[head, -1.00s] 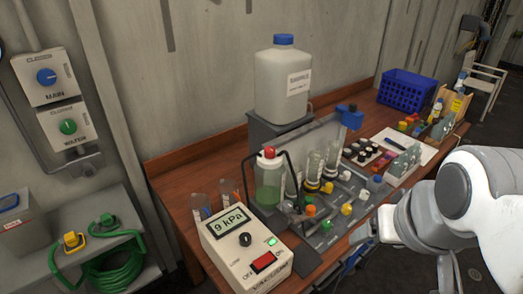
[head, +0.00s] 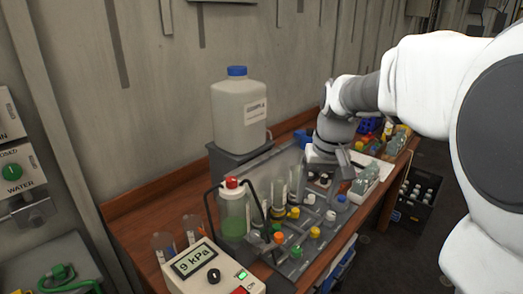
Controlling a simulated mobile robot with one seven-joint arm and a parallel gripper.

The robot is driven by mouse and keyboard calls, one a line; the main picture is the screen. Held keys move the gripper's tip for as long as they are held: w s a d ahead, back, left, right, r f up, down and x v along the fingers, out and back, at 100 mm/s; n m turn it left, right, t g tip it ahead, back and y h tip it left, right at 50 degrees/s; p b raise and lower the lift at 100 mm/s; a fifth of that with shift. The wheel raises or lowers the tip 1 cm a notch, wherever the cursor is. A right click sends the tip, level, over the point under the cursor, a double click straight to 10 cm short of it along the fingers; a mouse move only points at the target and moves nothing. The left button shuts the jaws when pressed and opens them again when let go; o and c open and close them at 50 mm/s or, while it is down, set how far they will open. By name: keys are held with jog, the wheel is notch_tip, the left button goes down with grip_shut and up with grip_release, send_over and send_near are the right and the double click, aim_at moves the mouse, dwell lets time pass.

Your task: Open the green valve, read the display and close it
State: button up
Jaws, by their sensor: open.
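A small green knob (head: 277,227) sits on the grey valve manifold on the wooden bench, just behind an orange knob (head: 279,237). Its handle position is too small to tell. A display (head: 194,261) on the white vacuum box reads 9 kPa. A separate green knob (head: 12,172) labelled WATER is on a wall panel at the left edge, with CLOSED partly readable above it. My gripper (head: 342,171) is open over the back right of the manifold, pointing down, away from the green knobs. Its fingers are only partly visible.
Yellow (head: 314,232), white (head: 330,215) and blue (head: 341,203) knobs crowd the manifold. A large white jug (head: 239,115) stands on a raised stand. A dark crate (head: 416,203) is on the floor.

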jog(key=g+b, duration=0.1)
jog(key=g, duration=0.1)
send_over(297, 249)
notch_tip(297, 249, down, 13)
jog(key=shift+h, duration=0.3)
notch_tip(297, 249, down, 17)
jog(key=shift+f, duration=0.15)
grip_shut()
